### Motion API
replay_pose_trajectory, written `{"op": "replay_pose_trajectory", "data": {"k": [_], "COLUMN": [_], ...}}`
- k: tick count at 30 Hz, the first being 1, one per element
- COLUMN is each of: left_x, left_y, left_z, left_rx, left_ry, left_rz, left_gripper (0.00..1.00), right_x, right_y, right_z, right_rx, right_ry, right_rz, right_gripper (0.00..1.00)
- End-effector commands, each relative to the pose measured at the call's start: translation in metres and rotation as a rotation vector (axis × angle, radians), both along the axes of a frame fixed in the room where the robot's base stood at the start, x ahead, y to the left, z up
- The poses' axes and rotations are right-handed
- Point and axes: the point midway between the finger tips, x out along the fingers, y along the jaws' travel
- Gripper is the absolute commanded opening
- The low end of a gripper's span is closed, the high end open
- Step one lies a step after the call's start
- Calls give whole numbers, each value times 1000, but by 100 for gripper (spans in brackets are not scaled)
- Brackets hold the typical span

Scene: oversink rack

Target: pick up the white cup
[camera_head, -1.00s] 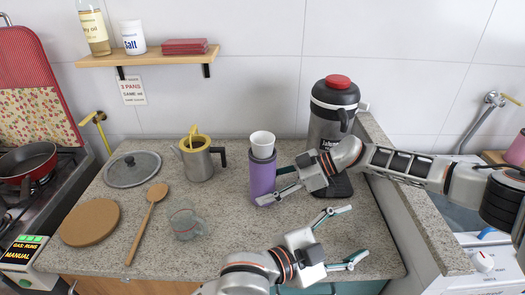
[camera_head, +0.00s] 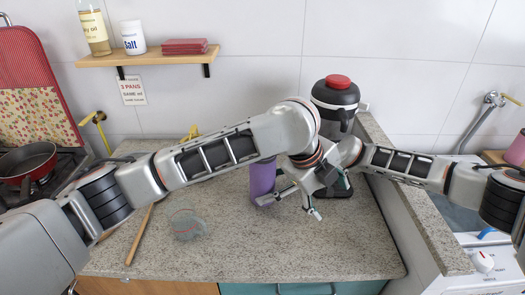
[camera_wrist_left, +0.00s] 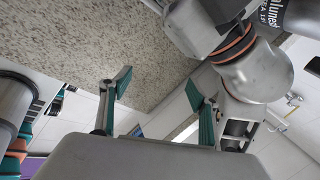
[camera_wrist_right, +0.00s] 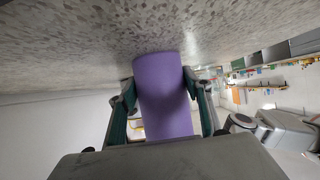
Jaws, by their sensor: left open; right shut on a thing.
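The white cup is not visible now; my left arm covers the spot above the purple cylinder where it stood earlier. The purple cylinder (camera_head: 262,180) stands on the counter. My right gripper (camera_head: 267,198) is shut on its lower part, and in the right wrist view the purple cylinder (camera_wrist_right: 165,95) lies between both fingers. My left gripper (camera_head: 318,207) is open and empty, just right of the right gripper and in front of the dark jug. In the left wrist view, my left gripper (camera_wrist_left: 158,90) has nothing between its fingers.
The dark jug with a red lid (camera_head: 337,95) stands behind the grippers. A glass mug (camera_head: 187,225) and wooden spoon (camera_head: 138,238) lie left. A wall shelf (camera_head: 150,57) is above. The front right counter (camera_head: 330,250) is clear.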

Motion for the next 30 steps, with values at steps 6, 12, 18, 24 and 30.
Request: {"op": "replay_pose_trajectory", "data": {"k": [6,12,18,24,30], "left_x": [31,51,60,61,68], "left_y": [42,83,116,131,137], "left_z": [53,115,174,205,191], "left_rx": [232,428,574,643,654], "left_ry": [-77,-133,-173,-190,-186], "left_rz": [-60,-100,-126,-138,-141], "left_gripper": [61,61,61,61,61], "right_x": [0,0,0,0,0], "right_y": [0,0,0,0,0], "right_z": [0,-1,-1,0,0], "right_rx": [-1,-1,-1,-1,0], "right_ry": [0,0,0,0,0], "right_rz": [0,0,0,0,0], "right_gripper": [37,37,37,37,37]}}
